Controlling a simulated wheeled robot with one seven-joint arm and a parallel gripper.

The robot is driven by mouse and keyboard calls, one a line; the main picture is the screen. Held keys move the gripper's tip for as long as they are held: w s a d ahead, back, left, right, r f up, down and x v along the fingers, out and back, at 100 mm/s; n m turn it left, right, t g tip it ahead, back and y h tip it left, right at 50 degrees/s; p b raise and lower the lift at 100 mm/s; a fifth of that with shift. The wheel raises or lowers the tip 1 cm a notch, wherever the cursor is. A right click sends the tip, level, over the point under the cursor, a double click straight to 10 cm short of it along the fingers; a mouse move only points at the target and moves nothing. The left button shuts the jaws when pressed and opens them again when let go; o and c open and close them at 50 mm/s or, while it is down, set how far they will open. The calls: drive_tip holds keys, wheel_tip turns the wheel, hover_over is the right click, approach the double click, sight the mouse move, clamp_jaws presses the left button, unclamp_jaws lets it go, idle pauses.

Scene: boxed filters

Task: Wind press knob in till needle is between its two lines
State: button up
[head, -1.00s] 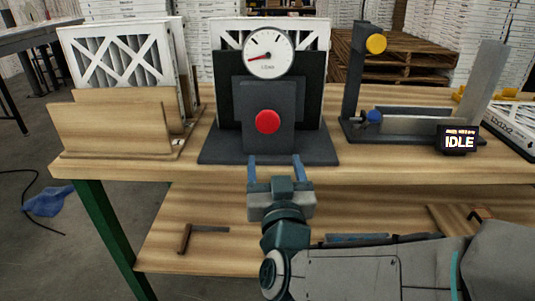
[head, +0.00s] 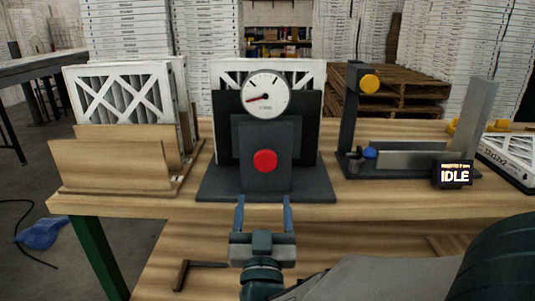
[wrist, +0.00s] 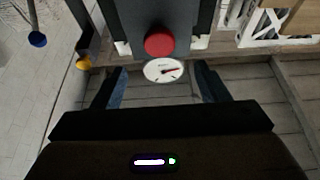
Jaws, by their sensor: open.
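The red press knob (head: 265,161) is on the front of the dark press (head: 265,185) on the workbench. Above it is a round white dial (head: 266,94) with a red needle pointing to the lower left. In the wrist view the knob (wrist: 159,44) and dial (wrist: 164,70) lie beyond and between my open fingers (wrist: 163,84). A white-framed filter (head: 230,72) stands behind the dial.
A wooden rack (head: 110,165) with boxed filters (head: 120,92) stands at the left. A dark fixture with a yellow knob (head: 369,84) and blue knob (head: 369,152) is at the right, near a display reading IDLE (head: 453,174). A hex-shaped tool (head: 195,268) lies on the lower shelf.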

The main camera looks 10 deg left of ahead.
sight(265, 164)
drive_tip(key=p+x, duration=0.5)
drive_tip(key=x, duration=0.5)
drive_tip(key=shift+w, duration=0.1)
drive_tip(key=c, duration=1)
